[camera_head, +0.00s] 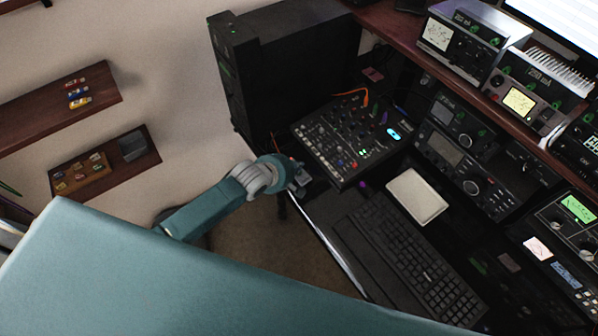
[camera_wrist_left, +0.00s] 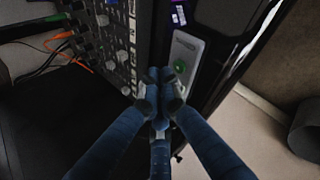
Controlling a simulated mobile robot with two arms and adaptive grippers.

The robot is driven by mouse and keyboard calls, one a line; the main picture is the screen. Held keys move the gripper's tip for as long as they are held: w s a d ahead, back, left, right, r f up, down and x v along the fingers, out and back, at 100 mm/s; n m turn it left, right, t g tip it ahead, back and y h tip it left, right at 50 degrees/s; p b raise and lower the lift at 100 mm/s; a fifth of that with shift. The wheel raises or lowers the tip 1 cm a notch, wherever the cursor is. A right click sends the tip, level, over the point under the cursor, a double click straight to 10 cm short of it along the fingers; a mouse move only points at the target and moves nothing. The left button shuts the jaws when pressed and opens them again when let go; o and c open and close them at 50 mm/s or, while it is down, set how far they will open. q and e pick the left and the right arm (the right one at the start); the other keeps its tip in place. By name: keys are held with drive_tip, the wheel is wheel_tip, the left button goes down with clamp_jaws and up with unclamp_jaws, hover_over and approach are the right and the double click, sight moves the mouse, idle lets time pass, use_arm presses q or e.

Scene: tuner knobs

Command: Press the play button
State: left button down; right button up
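In the left wrist view, a small grey box (camera_wrist_left: 185,50) with a round green button (camera_wrist_left: 180,68) lies on the dark desk beside the mixer. I cannot read a play mark on it. My left gripper (camera_wrist_left: 162,76) has its fingertips together, just beside the button in the picture, with nothing seen between them. I cannot tell whether they touch the box. In the head view my left gripper (camera_head: 300,180) is at the desk's front left corner, by the mixer's near edge. The button cannot be made out there. My right gripper is not in view.
A mixer (camera_head: 345,137) with many knobs and an orange cable stands behind the gripper. A black keyboard (camera_head: 410,255) and a pale pad (camera_head: 417,196) lie to the right. Radio units (camera_head: 465,160) stand farther right. A black cabinet (camera_head: 285,65) rises behind.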

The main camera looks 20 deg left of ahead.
sight(297, 174)
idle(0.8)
use_arm(q)
drive_tip(key=shift+f, duration=0.4)
drive_tip(key=shift+f, duration=0.3)
idle(0.3)
idle(0.4)
drive_tip(key=shift+r+p, duration=0.7)
drive_tip(key=shift+r, duration=0.05)
wheel_tip(297, 174, up, 5)
drive_tip(key=p, duration=0.5)
